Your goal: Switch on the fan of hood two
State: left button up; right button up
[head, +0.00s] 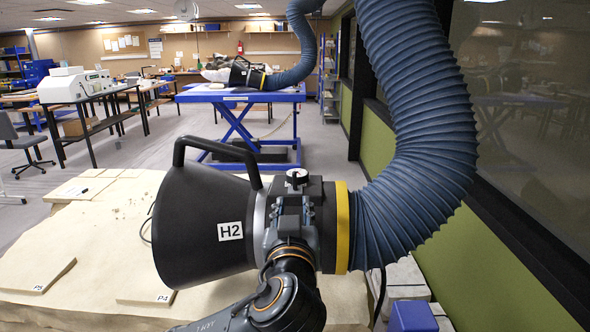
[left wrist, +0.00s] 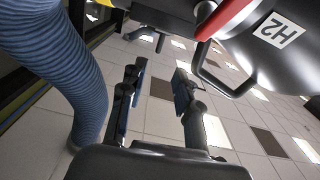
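Hood H2 (head: 200,225) is a black cone with a bar handle (head: 212,140), a grey collar and a yellow ring (head: 342,225); a blue ribbed hose (head: 425,120) joins it. My left gripper (head: 296,205) is in front of the collar, just below the knob in the picture. In the left wrist view its two fingers (left wrist: 156,80) stand apart with nothing between them, and the inverted H2 label (left wrist: 280,30) is at upper right. Contact with the hood cannot be told. My right gripper is out of view.
A pale covered table (head: 110,225) with slabs marked P4 (head: 148,297) and P5 (head: 38,275) lies below the hood. A green wall (head: 480,260) with dark windows runs along the right. Another hood (head: 245,75) hangs over a blue lift table (head: 240,97) behind.

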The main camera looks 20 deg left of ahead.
aim_at(294, 179)
pick_arm(q)
jog(key=p+x, duration=0.3)
jog(key=x, duration=0.3)
jog(key=p+x, duration=0.3)
jog(key=x, duration=0.3)
jog(key=shift+w+r, duration=0.15)
jog(key=shift+r, duration=0.1)
jog(key=shift+w+a, duration=0.1)
jog(key=shift+w+f, duration=0.1)
grip_shut()
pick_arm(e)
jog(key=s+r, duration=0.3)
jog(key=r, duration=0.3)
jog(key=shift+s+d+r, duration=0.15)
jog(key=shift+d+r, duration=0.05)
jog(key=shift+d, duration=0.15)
